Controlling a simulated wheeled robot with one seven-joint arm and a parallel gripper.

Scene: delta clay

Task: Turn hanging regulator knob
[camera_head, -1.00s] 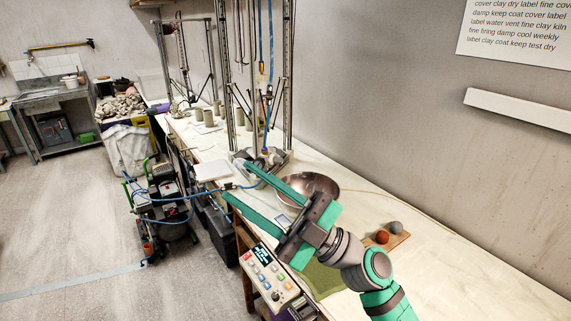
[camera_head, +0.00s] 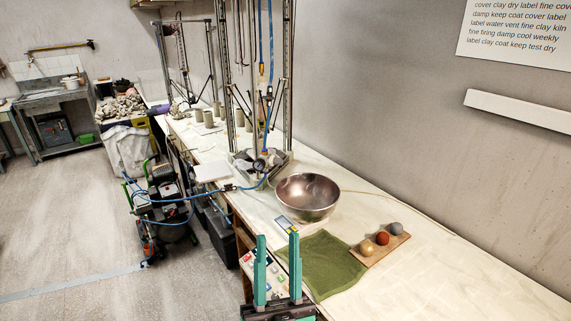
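My gripper (camera_head: 278,236) is at the bottom of the view, its two long teal fingers pointing up and spread apart. It is open and empty, in front of the bench's near edge. A blue hose (camera_head: 271,45) hangs down inside the delta frame over the bench. A small blue and orange fitting (camera_head: 262,79) sits on it. A round dark gauge-like part (camera_head: 260,164) is at the frame's foot, where a blue hose runs off to the left. I cannot tell which of these is the regulator; no knob is clear at this size. My gripper touches none of them.
A metal bowl (camera_head: 307,196), a green cloth (camera_head: 330,268) and a board (camera_head: 391,247) with three balls are on the bench. A button panel (camera_head: 250,258) is partly hidden by my fingers. A compressor (camera_head: 165,190) stands on the floor left. The bench's right part is clear.

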